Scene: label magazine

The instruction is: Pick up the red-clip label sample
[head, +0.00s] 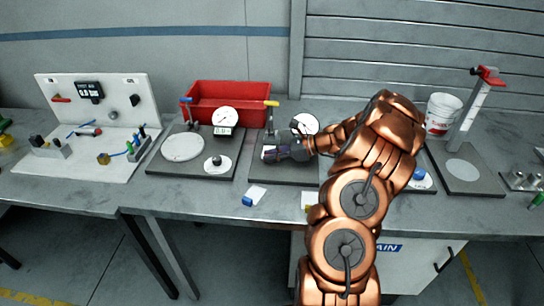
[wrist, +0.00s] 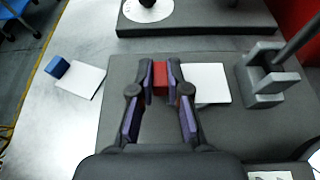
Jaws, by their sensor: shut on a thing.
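The red-clip label sample shows in the wrist view as a small red clip (wrist: 160,78) and a white card (wrist: 208,84) to its right. My gripper (wrist: 160,76) is shut on the red clip, with one dark purple-sided finger on each side. The card is over the dark grey base plate (wrist: 125,50); I cannot tell whether it touches the plate. In the head view my gripper (head: 271,154) is low over the plate of the middle station, and its fingers hide most of the sample.
A grey clamp block (wrist: 264,88) with a post stands close right of the card in the wrist view. A blue-clip label (head: 258,192) lies on the bench in front. A dial gauge (head: 226,117) and a red bin (head: 228,98) stand left and behind.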

